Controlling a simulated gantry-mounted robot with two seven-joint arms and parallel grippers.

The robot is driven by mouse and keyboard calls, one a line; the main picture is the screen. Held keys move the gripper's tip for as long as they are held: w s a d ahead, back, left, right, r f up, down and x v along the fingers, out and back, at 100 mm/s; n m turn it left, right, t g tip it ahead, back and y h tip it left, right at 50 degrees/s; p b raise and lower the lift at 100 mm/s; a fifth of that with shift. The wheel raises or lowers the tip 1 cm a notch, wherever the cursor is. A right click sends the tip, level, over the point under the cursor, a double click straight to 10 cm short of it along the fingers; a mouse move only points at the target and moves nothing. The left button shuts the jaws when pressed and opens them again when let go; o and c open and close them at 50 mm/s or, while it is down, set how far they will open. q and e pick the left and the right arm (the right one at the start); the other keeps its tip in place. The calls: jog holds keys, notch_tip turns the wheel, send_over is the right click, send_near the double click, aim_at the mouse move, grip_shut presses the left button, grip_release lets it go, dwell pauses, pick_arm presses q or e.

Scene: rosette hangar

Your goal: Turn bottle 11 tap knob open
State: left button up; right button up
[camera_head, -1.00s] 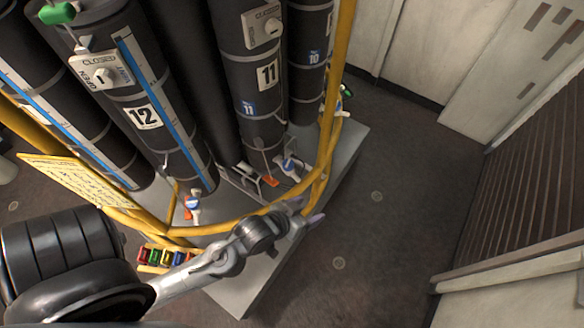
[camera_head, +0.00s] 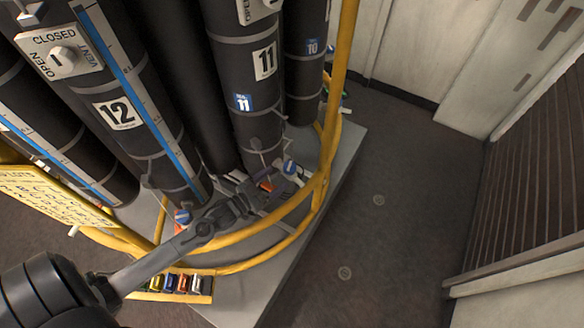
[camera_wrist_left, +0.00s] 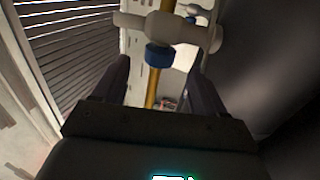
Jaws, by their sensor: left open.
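Bottle 11 (camera_head: 249,100) is a tall black cylinder with a white "11" label. At its foot is a white tap with a blue knob (camera_head: 289,167). My left gripper (camera_head: 282,187) is open beside this tap, its arm reaching in from the lower left over the yellow rail. In the left wrist view, a white tap body with a blue round knob (camera_wrist_left: 159,55) shows ahead, between the two dark open fingers (camera_wrist_left: 161,66). Whether the fingers touch it I cannot tell. My right gripper is not in view.
Bottle 12 (camera_head: 124,112) stands to the left, with another blue-and-white tap (camera_head: 183,216) at its foot. A curved yellow rail (camera_head: 260,230) runs round the grey plinth (camera_head: 335,175). Small coloured blocks (camera_head: 178,283) sit at the rail. The floor to the right is clear.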

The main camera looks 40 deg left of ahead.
aim_at(294, 166)
pick_arm(q)
jog(key=w+b, duration=0.1)
jog(key=w, duration=0.1)
jog(key=w+b, duration=0.1)
jog(key=w, duration=0.2)
jog(key=w+d+b, duration=0.1)
jog(key=w+b, duration=0.1)
jog(key=shift+w+d+f, duration=0.1)
jog(key=shift+w, duration=0.25)
jog(key=shift+w+d, duration=0.15)
jog(key=shift+w, duration=0.5)
jog(key=c, duration=1)
jog(key=shift+o, duration=0.2)
